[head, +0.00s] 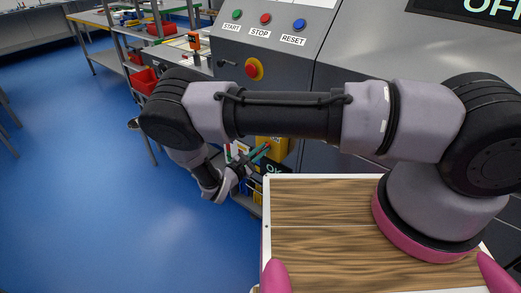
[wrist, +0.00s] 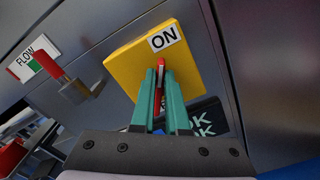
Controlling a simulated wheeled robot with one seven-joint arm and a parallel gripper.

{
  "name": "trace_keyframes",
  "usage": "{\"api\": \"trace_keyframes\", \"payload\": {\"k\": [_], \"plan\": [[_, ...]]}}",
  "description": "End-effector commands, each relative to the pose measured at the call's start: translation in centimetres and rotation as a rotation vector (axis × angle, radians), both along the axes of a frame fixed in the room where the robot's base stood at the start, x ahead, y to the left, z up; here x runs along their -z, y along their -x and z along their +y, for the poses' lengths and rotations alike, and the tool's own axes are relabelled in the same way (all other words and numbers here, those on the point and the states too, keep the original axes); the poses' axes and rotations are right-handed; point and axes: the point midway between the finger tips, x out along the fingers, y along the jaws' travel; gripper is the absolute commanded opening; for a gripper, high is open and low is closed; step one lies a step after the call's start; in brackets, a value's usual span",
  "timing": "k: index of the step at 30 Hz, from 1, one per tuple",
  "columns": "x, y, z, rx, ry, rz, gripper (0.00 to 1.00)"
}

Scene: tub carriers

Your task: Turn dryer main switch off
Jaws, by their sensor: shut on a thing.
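The main switch is a yellow plate (wrist: 130,62) with a white ON label (wrist: 166,38) at its upper edge in the wrist view. Its red handle (wrist: 161,69) shows between the teal fingers of my gripper (wrist: 161,75), with its tip just below the ON label. My gripper is shut on this handle. The fingers hide the lower part of the handle and plate. In the head view the yellow plate (head: 278,146) is mostly behind my arm, and my gripper (head: 265,151) reaches it from the left.
Left of the plate in the wrist view are a FLOW label (wrist: 34,58) and a red lever (wrist: 67,67) with a metal body. A dark sign (wrist: 207,119) sits below right. START, STOP and RESET buttons (head: 265,19) and a red knob (head: 252,70) are higher on the grey cabinet. Blue floor is clear at left.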

Motion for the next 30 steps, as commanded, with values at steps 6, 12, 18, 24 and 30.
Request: {"api": "trace_keyframes", "payload": {"k": [6,12,18,24,30], "plan": [[0.5,0.4,-0.2,-0.004,-0.162,-0.12,0.0],[0.8,0.5,-0.4,-0.004,-0.31,-0.236,0.0],[1.1,0.6,-0.5,-0.003,-0.46,-0.352,0.0],[1.5,0.7,-0.6,-0.002,-0.593,-0.455,0.0],[1.8,0.7,-0.6,-0.003,-0.696,-0.535,0.0]]}}
